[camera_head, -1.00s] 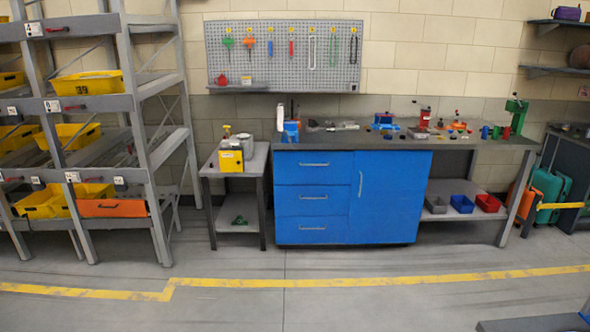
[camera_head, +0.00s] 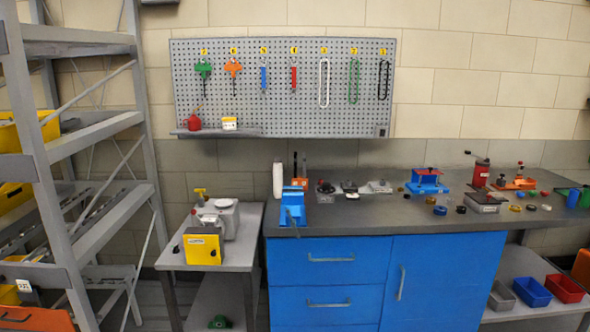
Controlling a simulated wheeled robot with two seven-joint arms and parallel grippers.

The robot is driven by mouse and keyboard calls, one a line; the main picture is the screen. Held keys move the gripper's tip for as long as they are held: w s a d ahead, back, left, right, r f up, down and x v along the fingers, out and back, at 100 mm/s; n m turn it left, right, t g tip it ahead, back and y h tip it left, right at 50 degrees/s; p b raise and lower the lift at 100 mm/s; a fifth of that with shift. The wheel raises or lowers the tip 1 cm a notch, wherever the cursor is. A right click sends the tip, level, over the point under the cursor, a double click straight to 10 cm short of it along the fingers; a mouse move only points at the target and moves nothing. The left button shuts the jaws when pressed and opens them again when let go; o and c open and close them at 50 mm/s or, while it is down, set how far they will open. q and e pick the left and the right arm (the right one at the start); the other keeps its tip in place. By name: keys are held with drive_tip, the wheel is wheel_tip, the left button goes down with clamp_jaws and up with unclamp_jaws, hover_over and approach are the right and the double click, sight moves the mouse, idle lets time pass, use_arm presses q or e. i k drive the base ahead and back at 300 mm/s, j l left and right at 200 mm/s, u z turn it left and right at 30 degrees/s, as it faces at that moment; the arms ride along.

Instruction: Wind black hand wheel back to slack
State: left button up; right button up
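I cannot make out a black hand wheel for certain. On the dark bench top (camera_head: 385,213), a red device (camera_head: 480,172) has a black crank-like part on top. A grey box (camera_head: 481,201) with small dark knobs stands in front of it. Small grey fixtures (camera_head: 377,187) with dark parts stand at the bench's back. On the left side table, a grey and yellow machine (camera_head: 211,231) carries a small dark knob on its left. These parts are too small to tell their setting. Neither of my grippers is in view.
A blue cabinet (camera_head: 445,275) fills the space under the bench. A pegboard (camera_head: 285,120) with hanging tools is on the wall behind. A grey rack (camera_head: 95,140) with yellow bins stands at the left. Small bins (camera_head: 531,291) sit on the lower right shelf.

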sight(326, 187)
drive_tip(key=i+z, duration=0.2)
drive_tip(key=i, duration=0.2)
drive_tip(key=i+j+z, duration=0.15)
drive_tip(key=i, duration=0.3)
drive_tip(key=i+j+z, duration=0.2)
drive_tip(key=i, duration=0.2)
